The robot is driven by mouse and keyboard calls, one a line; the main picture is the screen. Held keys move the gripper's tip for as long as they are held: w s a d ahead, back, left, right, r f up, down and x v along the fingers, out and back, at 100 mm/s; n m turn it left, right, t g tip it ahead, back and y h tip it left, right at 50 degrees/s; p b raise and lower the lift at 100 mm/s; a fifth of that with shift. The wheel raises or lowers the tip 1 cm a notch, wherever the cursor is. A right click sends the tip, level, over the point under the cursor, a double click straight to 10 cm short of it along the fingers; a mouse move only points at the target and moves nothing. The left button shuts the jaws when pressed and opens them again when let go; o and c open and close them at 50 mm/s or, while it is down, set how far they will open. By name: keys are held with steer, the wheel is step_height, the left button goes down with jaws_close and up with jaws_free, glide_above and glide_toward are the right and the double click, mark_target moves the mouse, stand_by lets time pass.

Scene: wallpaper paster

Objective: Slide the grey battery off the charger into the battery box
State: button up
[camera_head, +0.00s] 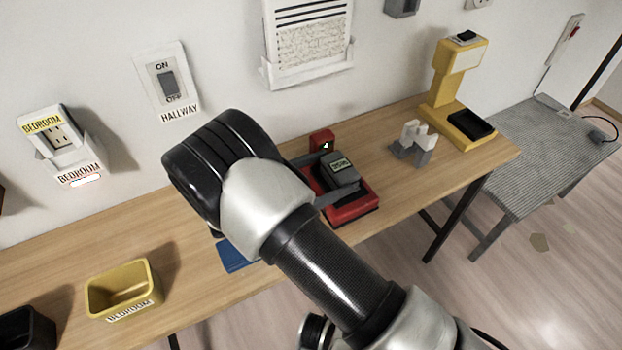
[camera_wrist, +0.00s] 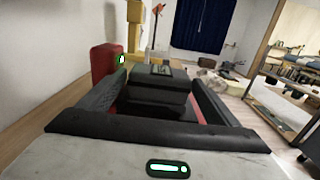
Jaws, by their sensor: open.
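The grey battery (camera_head: 340,168) with a small dark label sits on the red charger (camera_head: 352,207) on the wooden bench. My gripper (camera_wrist: 160,78) is open, with one finger on each side of the battery (camera_wrist: 158,92) in the wrist view. Whether either finger touches it cannot be told. The red upright part of the charger (camera_wrist: 104,64) shows a green light. A yellow open box (camera_head: 103,297) labelled BEDROOM and a black open box (camera_head: 45,322), cut off by the picture edge, stand at the left. I cannot tell which is the battery box.
A blue flat thing (camera_head: 237,257) lies partly hidden under my arm. A grey-white stand (camera_head: 411,146) and a yellow machine (camera_head: 448,100) stand on the right of the bench (camera_head: 395,180).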

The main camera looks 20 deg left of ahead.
steer(key=shift+w+d, duration=0.25)
steer(key=shift+w, duration=0.05)
steer(key=shift+c, duration=0.4)
steer(key=c, duration=1.1)
steer(key=o, duration=0.6)
steer(key=shift+c, duration=0.2)
steer(key=c, duration=0.3)
steer(key=shift+s+d+p, duration=0.85)
steer(key=shift+s+d, duration=0.6)
steer(key=shift+d, duration=0.2)
steer(key=shift+s+d+p, duration=0.8)
steer(key=shift+s+d, duration=0.6)
steer(key=shift+d, duration=0.25)
steer(key=shift+s+d, duration=0.4)
steer(key=shift+d, duration=0.05)
steer(key=shift+d, duration=0.1)
steer(key=shift+s+d+p, duration=0.6)
steer(key=shift+s+d, duration=0.65)
steer(key=shift+d, duration=0.15)
